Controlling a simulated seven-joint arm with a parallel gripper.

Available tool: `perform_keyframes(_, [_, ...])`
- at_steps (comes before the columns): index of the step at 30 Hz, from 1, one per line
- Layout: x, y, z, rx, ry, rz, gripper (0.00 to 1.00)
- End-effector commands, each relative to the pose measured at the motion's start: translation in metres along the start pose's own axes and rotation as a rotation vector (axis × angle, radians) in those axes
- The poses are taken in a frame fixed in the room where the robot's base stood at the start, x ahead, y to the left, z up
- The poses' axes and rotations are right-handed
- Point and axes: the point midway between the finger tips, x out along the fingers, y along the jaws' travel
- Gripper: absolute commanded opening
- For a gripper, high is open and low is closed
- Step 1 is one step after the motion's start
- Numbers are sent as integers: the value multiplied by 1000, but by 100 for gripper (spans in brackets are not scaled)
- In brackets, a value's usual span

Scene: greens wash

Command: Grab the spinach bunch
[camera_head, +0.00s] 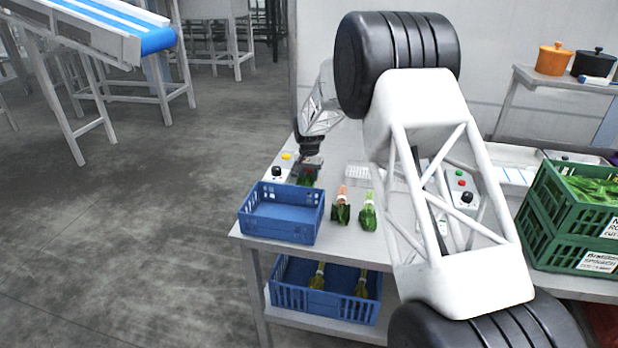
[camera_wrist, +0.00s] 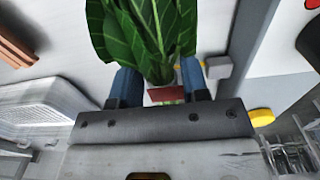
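A spinach bunch of dark green leaves (camera_wrist: 150,28) fills the top middle of the wrist view. Its narrow end lies between the two blue fingers of my gripper (camera_wrist: 160,82), with a small red patch just below it. The fingers stand apart on either side; whether they press on the bunch, I cannot tell. In the head view my gripper (camera_head: 310,168) points down at the table behind the blue crate, and a bit of green shows under it. The crate's wall hides part of this. Two more leafy bunches, one with an orange end (camera_head: 342,208) and one paler green (camera_head: 368,213), lie on the table.
The blue crate (camera_head: 280,229) at the table's front left looks empty inside. A lower blue crate (camera_head: 325,303) holds green bunches. Yellow (camera_head: 287,156) and black buttons are beside my gripper. Green crates (camera_head: 563,217) stand at the right. My arm covers the middle of the table.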

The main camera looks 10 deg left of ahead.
Motion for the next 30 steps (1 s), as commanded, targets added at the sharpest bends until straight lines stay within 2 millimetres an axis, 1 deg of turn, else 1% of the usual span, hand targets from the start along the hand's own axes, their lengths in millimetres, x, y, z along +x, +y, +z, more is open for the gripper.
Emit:
perform_keyframes(1, [0,0,0,0,0,0,34])
perform_keyframes(6, [0,0,0,0,0,0,8])
perform_keyframes(14, [-1,0,0,0,0,0,7])
perform_keyframes(19, [-10,0,0,0,2,-1,7])
perform_keyframes(23, [-24,0,0,0,2,-1,7])
perform_keyframes(30, [-60,0,0,0,2,-1,7])
